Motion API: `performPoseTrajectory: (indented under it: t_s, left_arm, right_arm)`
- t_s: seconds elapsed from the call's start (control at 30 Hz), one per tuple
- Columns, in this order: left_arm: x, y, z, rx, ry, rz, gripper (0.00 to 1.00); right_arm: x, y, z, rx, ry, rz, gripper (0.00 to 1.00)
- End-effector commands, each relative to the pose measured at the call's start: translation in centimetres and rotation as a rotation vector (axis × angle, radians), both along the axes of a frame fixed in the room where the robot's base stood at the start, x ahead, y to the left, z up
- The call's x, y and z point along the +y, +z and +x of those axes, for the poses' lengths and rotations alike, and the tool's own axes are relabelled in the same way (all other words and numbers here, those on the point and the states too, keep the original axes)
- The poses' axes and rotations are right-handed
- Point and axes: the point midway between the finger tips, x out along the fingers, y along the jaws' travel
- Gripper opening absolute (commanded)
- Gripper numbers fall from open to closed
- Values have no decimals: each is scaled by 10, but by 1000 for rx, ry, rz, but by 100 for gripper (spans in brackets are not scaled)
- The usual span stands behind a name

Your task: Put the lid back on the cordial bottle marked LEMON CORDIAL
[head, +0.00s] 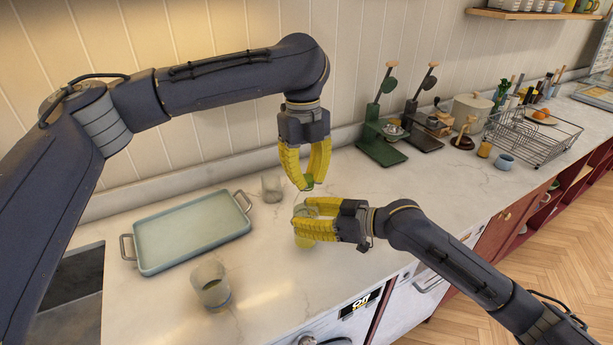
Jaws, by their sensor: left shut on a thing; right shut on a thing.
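My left gripper (308,184) points down and is shut on a small green lid (309,182). The lid is a little above and behind my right gripper (300,222). My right gripper reaches in from the right and is shut on a pale yellow bottle (304,241), which stands near the front of the counter. The yellow fingers cover much of the bottle, and I cannot read any label on it. The lid and the bottle look apart.
A pale blue-green tray (190,231) with handles lies on the marble counter at left. A glass (210,284) stands in front of it and another glass (271,186) behind the grippers. Green stand (381,143), black stand (424,134) and dish rack (532,136) are farther right.

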Motion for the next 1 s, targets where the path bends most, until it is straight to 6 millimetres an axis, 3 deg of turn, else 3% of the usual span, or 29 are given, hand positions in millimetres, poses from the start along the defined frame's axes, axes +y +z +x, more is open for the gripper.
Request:
performPoseTrajectory:
  t_s: [1.0]
  left_arm:
    - [-1, -1, 0, 29, -1865, 15, 6]
  right_arm:
    - [0, 0, 0, 0, 0, 1, 0]
